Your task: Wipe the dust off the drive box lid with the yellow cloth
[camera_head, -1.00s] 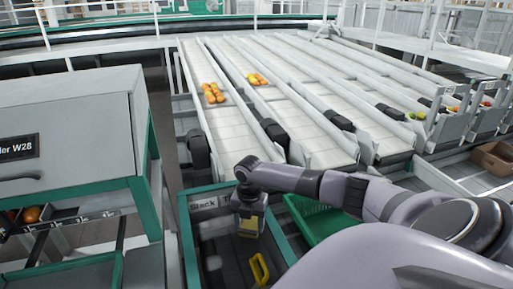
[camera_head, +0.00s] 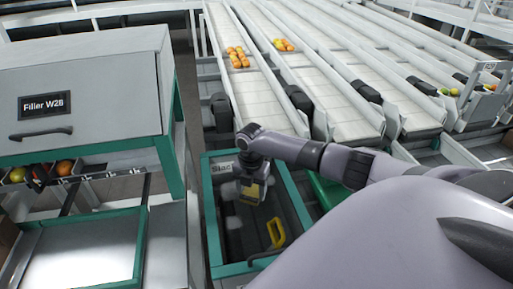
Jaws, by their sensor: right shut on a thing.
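My right gripper (camera_head: 254,184) points down, shut on a small yellow thing, which looks like the yellow cloth (camera_head: 251,194). It is over a dark recessed surface inside a green frame (camera_head: 212,255). That surface, apparently the drive box lid (camera_head: 245,238), carries pale patches like dust to the left of and below the gripper. Whether the cloth touches the surface, I cannot tell. A yellow handle (camera_head: 276,233) stands on it at the right. My left gripper is out of view.
White conveyor lanes (camera_head: 270,95) run behind, with orange fruit (camera_head: 238,58). A green crate (camera_head: 325,190) sits partly behind my right arm.

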